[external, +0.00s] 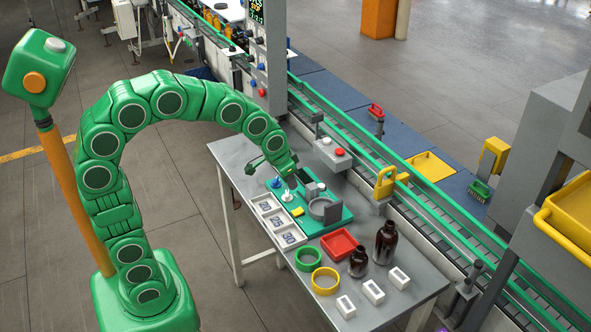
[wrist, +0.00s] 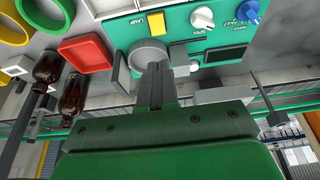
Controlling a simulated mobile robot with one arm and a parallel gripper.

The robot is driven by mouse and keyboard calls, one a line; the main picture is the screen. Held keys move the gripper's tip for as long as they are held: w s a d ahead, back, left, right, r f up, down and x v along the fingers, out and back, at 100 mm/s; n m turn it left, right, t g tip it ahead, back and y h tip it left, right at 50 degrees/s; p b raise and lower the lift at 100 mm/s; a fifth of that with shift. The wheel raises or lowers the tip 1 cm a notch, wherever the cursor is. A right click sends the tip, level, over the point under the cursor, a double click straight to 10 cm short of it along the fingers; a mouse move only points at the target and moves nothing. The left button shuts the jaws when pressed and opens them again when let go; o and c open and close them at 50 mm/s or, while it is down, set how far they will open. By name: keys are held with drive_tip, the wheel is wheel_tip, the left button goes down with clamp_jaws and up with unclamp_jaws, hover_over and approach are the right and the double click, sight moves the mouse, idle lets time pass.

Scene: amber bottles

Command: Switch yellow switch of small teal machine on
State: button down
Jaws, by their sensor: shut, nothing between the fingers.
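The small teal machine (external: 328,223) stands on the grey table and also fills the top of the wrist view (wrist: 120,33). Its yellow switch (external: 297,211) is near the front edge; in the wrist view the yellow switch (wrist: 157,23) sits beside a "LAMP" label. I cannot tell which way it is set. A white knob and a blue knob are on the same panel. My gripper (wrist: 156,68) is shut and empty, close over the machine near its round grey cup (wrist: 148,50), apart from the switch. In the external view, my arm's end partly hides the machine's back.
A white tray (external: 266,207) marked 20, 25, 30 lies along the machine's left. A red tray (external: 339,243), green ring (external: 309,259), yellow ring (external: 326,281), two amber bottles (external: 385,243) and small white boxes are at the near right. A conveyor (external: 400,190) runs behind the table.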

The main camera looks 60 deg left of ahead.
sight(300, 210)
drive_tip(key=x, duration=1)
drive_tip(key=shift+s+f, duration=0.3)
drive_tip(key=shift+w+f, duration=0.1)
drive_tip(key=shift+s, duration=0.2)
drive_tip(key=shift+s+g, duration=0.3)
drive_tip(key=shift+s, duration=0.4)
drive_tip(key=shift+r, duration=0.55)
drive_tip(key=v, duration=1.2)
drive_tip(key=shift+s+r, duration=0.2)
drive_tip(key=shift+r, duration=0.15)
